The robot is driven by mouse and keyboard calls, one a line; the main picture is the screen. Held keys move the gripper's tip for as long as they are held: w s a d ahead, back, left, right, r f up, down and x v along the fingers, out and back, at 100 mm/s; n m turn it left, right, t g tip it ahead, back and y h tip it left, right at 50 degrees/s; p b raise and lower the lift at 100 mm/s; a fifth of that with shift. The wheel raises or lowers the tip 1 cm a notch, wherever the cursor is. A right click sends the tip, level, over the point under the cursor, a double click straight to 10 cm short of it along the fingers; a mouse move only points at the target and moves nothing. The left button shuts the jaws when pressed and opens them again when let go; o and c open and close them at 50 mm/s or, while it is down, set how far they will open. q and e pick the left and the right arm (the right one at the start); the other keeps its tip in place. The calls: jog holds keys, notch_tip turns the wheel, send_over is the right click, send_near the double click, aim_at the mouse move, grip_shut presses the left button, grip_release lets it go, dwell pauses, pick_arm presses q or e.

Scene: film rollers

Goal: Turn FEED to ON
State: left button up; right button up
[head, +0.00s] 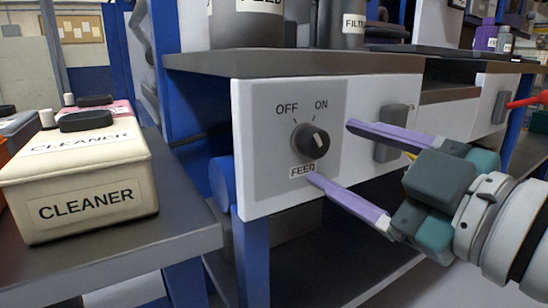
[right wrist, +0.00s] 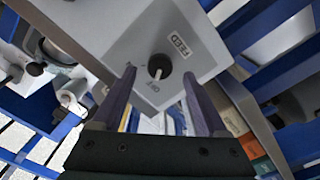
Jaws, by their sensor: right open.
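The FEED knob (head: 310,143) is a round black dial on a grey plate on the white panel (head: 362,100). OFF is printed at its upper left, ON at its upper right, and FEED below. In the right wrist view the knob (right wrist: 158,66) has a white mark that appears to point toward the OFF print; its exact angle is hard to tell. My right gripper (head: 331,151) is open and empty. Its two purple fingers point at the panel, one tip above right of the knob and one below it, with the knob showing between them. My left gripper is not in view.
A dark shelf edge (head: 290,63) overhangs the panel, with containers standing on it. A grey handle (head: 394,130) juts from the panel behind my right gripper. A cream CLEANER box (head: 83,178) sits on a grey bench at left. Blue frame posts stand below.

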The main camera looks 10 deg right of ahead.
aim_at(322, 147)
jog(key=shift+b+x, duration=0.55)
jog(key=shift+x, duration=1.45)
grip_shut()
